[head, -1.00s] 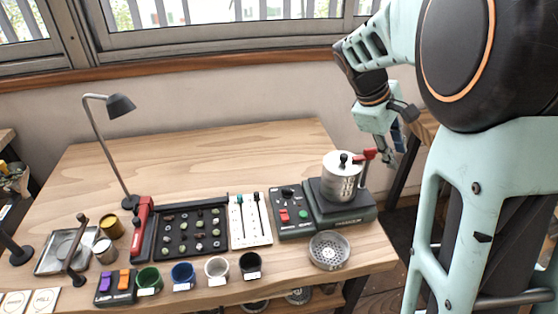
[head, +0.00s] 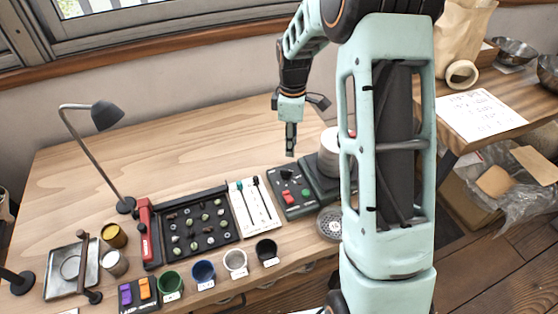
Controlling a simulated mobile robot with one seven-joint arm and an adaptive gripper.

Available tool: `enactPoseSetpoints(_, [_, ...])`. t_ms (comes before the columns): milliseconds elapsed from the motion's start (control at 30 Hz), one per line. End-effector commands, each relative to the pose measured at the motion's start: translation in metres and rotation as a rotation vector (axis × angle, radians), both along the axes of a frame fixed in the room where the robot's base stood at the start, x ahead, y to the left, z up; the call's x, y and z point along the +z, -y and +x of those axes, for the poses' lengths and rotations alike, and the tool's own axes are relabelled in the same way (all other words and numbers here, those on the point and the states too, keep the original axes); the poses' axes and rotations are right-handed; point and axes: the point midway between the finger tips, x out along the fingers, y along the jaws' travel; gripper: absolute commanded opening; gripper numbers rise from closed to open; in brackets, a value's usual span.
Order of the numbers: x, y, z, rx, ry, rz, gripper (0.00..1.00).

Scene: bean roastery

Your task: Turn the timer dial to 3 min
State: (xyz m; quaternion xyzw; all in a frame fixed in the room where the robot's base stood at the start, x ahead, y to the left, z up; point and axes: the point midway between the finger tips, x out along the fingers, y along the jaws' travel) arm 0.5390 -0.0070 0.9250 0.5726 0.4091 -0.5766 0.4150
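The timer dial (head: 286,174) is a small black knob at the top of a dark control panel (head: 305,205). A red rocker (head: 288,197) and a green button (head: 306,193) sit below it. The dial's scale and pointer are too small to read. My gripper (head: 291,153) points down behind the panel, above the table and apart from the dial. Its fingers look like one narrow dark strip from this side, so I cannot tell whether they are open. I see nothing held in it.
A metal pot (head: 327,154) on a dark base stands right of the panel, partly hidden by my arm. A white slider board (head: 253,206) and a black bean tray (head: 196,232) lie to the left. Coloured cups line the front. The table's back is clear.

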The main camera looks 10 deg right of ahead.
Motion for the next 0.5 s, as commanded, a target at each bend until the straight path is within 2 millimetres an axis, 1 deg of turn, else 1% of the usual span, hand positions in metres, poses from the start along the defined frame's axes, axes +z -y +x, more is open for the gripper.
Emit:
enactPoseSetpoints(133, [-0.006,-0.001,0.0,0.0,-0.003,0.01,0.28])
enactPoseSetpoints(233, [-0.017,-0.001,0.0,0.0,-0.004,0.011,0.28])
enactPoseSetpoints(367, [-0.04,0.0,0.0,-0.001,-0.006,0.01,0.28])
enactPoseSetpoints(500, [-0.067,-0.001,-0.001,0.0,-0.006,0.01,0.28])
